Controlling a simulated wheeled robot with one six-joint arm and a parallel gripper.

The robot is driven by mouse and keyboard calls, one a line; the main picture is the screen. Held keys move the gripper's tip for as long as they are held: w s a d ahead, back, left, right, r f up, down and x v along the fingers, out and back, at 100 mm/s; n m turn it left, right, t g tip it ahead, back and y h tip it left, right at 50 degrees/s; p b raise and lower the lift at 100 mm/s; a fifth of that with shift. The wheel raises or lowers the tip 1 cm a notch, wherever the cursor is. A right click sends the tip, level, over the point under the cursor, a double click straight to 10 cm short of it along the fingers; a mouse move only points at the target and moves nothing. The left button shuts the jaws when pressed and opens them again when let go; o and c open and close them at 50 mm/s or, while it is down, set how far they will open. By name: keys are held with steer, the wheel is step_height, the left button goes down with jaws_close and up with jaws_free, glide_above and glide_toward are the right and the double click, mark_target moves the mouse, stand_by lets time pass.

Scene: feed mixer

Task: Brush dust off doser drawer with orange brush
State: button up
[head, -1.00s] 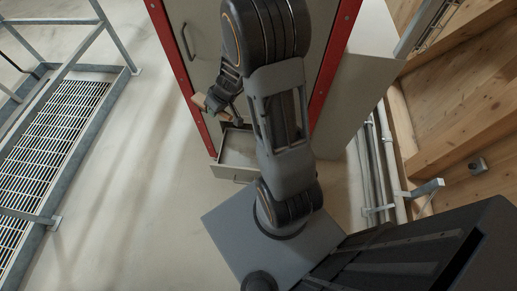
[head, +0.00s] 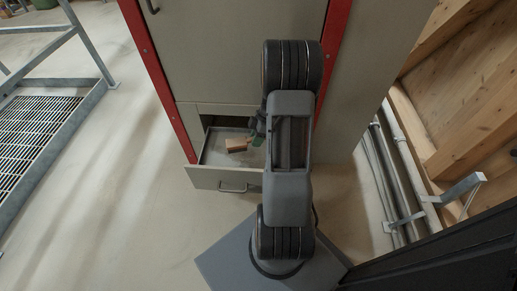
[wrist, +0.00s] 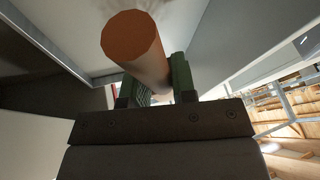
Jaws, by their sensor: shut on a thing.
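The doser drawer (head: 222,178) is pulled out at the bottom of the grey cabinet in the head view. Its grey wall and floor also show in the wrist view (wrist: 85,35). My gripper (head: 257,139) is over or inside the drawer, its green fingers partly hidden behind my arm. It is shut on the brush (head: 237,145), whose orange-brown end points left in the head view. In the wrist view the brush handle (wrist: 133,38) is a round rod with an orange end, between the green fingers (wrist: 158,84). The bristles are hidden. A faint greyish dust patch (wrist: 168,8) shows beyond the handle.
The cabinet (head: 228,50) with red posts (head: 160,85) rises behind the drawer. Pipes (head: 392,175) and wooden beams stand on the right. A railing and floor grating (head: 35,128) are at the left. The floor left of the drawer is clear.

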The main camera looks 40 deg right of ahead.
steer(key=f+b, duration=0.1)
steer(key=f, duration=0.1)
steer(key=f+b, duration=0.2)
steer(key=f, duration=0.1)
steer(key=f+b, duration=0.2)
steer(key=f, duration=0.1)
steer(key=shift+s+d, duration=0.25)
steer(key=w+a, duration=0.5)
steer(key=shift+w+a+r+b, duration=0.2)
steer(key=shift+a+b, duration=0.1)
steer(key=shift+b, duration=0.1)
steer(key=shift+w+a, duration=0.75)
steer(key=shift+a, duration=0.05)
steer(key=shift+f+b, duration=0.65)
steer(key=shift+b, duration=0.1)
steer(key=shift+s+d+r, duration=0.15)
steer(key=shift+s+d, duration=1.6)
steer(key=shift+d, duration=0.1)
